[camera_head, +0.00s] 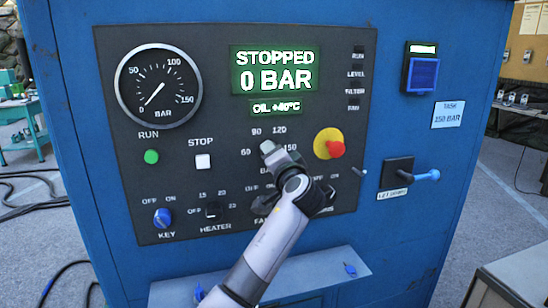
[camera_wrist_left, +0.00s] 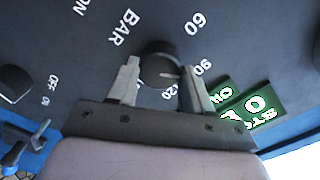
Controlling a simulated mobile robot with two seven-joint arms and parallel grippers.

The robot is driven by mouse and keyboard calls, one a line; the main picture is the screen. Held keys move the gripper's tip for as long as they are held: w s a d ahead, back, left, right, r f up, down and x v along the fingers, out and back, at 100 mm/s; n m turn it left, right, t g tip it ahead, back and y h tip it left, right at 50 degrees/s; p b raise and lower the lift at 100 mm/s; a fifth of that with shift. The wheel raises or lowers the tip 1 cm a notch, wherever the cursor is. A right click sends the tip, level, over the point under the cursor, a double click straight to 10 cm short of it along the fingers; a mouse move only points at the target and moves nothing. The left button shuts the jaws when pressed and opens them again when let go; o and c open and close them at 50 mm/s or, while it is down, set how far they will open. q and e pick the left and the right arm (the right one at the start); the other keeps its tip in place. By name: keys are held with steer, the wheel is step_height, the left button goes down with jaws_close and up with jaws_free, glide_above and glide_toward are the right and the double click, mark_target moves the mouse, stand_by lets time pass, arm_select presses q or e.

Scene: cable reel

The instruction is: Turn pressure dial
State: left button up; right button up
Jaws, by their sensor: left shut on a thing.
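The pressure dial (camera_wrist_left: 159,58) is a round black knob in the left wrist view, ringed by white numbers 60, 90 and 120 and the word BAR. Its white mark points roughly toward the 90 to 120 side. My left gripper (camera_wrist_left: 160,84) is shut on the dial, one finger on each side. In the head view my left gripper (camera_head: 274,151) reaches the panel below the 90 and 120 marks and hides the dial. The round gauge (camera_head: 158,87) has its needle near zero. The green display (camera_head: 275,70) reads STOPPED, 0 BAR. My right gripper is not in view.
A red stop button on a yellow base (camera_head: 329,143) sits close right of my gripper. A blue-handled lever (camera_head: 424,176) is further right, under a card (camera_head: 448,114) reading TASK 150 BAR. A green RUN button (camera_head: 151,156) and blue key switch (camera_head: 162,218) are at left. A shelf (camera_head: 315,268) juts out below.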

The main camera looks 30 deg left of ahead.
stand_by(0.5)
arm_select(q)
steer(key=o, duration=1)
steer(key=shift+o, duration=0.2)
steer(key=b+v, duration=0.1)
steer(key=v, duration=0.6)
steer(key=shift+b, duration=0.35)
steer(key=shift+d, duration=0.1)
